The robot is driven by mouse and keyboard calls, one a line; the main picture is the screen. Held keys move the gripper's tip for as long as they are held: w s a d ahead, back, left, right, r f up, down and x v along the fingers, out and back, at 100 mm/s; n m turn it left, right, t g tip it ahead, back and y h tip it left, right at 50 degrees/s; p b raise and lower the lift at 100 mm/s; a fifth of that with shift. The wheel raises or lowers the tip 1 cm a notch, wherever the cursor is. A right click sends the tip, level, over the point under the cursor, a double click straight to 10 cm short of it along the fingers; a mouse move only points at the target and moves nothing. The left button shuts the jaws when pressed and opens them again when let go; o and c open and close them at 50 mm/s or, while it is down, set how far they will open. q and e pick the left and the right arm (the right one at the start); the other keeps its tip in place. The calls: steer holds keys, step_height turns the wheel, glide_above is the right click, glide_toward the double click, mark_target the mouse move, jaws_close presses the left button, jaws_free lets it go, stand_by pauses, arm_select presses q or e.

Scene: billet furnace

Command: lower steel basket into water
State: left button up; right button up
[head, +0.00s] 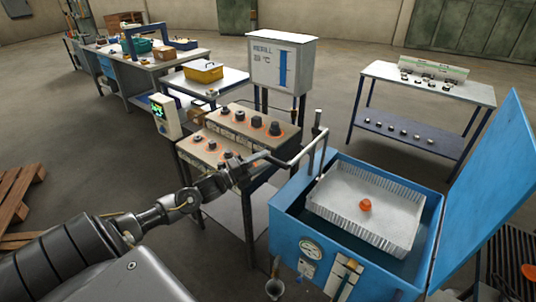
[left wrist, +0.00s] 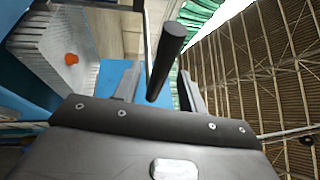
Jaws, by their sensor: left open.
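The steel basket (head: 335,220), a pale shallow tray with ribbed walls, is at about rim height in the open blue tank (head: 285,230). An orange-red piece (head: 365,206) lies in it. A bent grey bar (head: 298,157) reaches left from the tank. My left gripper (head: 250,165) is at the bar's left end. In the left wrist view, a dark round rod (left wrist: 168,55) stands between its open fingers (left wrist: 160,88), and the basket (left wrist: 55,50) with the orange piece (left wrist: 71,59) is at left. I cannot tell whether the fingers touch the rod. My right gripper is out of view.
The tank's blue lid (head: 490,185) stands open at right. A stand with dark knob-like parts (head: 240,125) is beside the tank, near my left arm. A white refill box (head: 283,65) is behind. A side table (head: 430,82) stands at back right, with open floor before it.

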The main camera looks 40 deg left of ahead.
mark_target(269, 157)
arm_select(q)
steer(key=shift+p+x, duration=0.4)
steer(key=shift+x, duration=1.1)
jaws_close()
